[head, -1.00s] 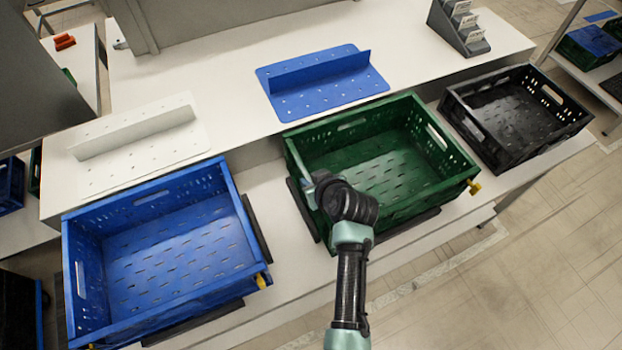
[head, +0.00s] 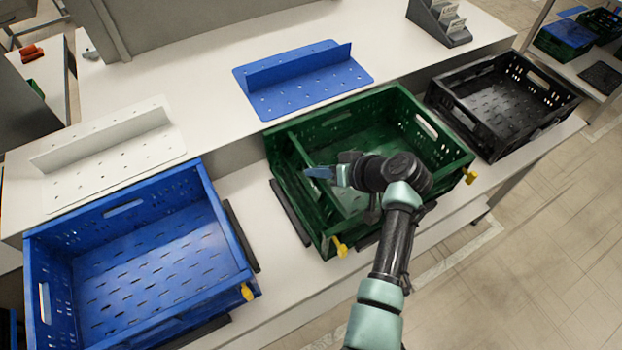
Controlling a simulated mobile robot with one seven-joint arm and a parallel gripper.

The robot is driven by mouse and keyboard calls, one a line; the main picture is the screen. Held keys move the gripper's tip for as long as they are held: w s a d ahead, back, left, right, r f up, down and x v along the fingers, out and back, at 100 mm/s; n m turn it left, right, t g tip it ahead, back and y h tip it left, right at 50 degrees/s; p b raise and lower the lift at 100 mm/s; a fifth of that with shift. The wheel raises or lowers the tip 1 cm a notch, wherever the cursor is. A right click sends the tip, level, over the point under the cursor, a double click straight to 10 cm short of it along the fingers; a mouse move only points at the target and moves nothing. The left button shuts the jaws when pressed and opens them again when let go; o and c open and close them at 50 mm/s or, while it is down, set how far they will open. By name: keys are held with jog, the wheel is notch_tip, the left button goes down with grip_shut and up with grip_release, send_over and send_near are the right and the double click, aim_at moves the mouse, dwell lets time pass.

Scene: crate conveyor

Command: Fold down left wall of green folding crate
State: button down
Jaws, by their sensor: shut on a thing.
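The green folding crate (head: 440,150) stands on the bench between a blue and a black crate. Its back, front and right walls are up. Its left wall (head: 296,155) leans inward over the crate floor, tilted and not flat. My gripper (head: 314,173) is at the middle of that wall's upper edge and is shut on it. The fingertips are small in the view, and my wrist and arm hide part of the crate's floor and front wall. A yellow latch (head: 339,247) shows at the front left corner and another yellow latch (head: 469,175) at the front right.
The blue crate (head: 122,208) is to the left, with a narrow gap of bench between. The black crate (head: 545,118) stands close on the right. On the shelf behind are a blue perforated panel (head: 300,78), a white perforated panel (head: 110,150) and a grey card holder (head: 440,22).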

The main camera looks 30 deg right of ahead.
jog(key=shift+d+f+b, duration=0.4)
jog(key=shift+d+b, duration=0.1)
jog(key=shift+d, duration=0.2)
jog(key=c, duration=0.8)
grip_release()
jog(key=shift+r, duration=0.1)
jog(key=v, duration=1.3)
jog(key=shift+b, duration=0.4)
jog(key=shift+w+a, duration=0.1)
